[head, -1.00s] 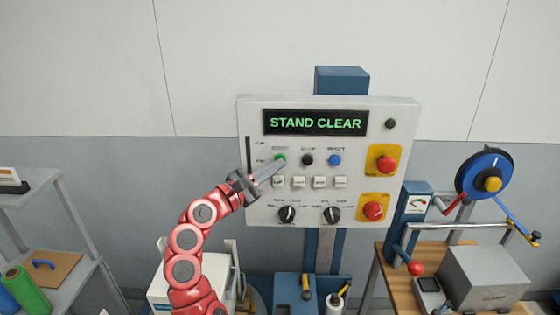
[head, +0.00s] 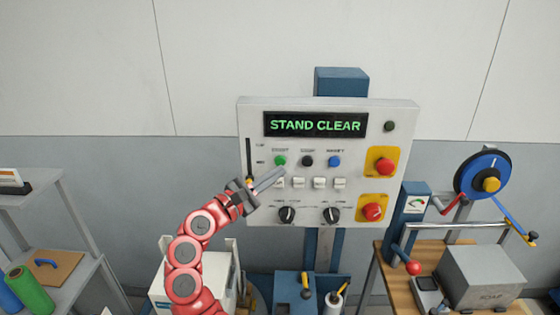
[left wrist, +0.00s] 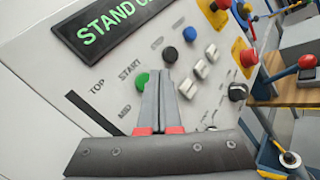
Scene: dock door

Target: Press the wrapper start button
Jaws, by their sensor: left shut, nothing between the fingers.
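The green start button (head: 280,160) sits at the upper left of the button row on the white control panel (head: 400,115). It also shows in the left wrist view (left wrist: 142,80), under the label START. The panel's display (head: 315,124) reads STAND CLEAR in green. My left gripper (head: 282,170) is shut and empty, its fingertips just below and slightly right of the green button in the head view. In the left wrist view its fingers (left wrist: 161,82) overlap the button's right edge. I cannot tell whether they touch it. My right gripper is not in view.
A black button (head: 307,160) and a blue button (head: 334,161) stand to the right, with white switches below. Red emergency-style buttons (head: 386,166) on yellow plates are at the panel's right. A bench (head: 400,290) with a grey box is at right; a shelf (head: 85,275) at left.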

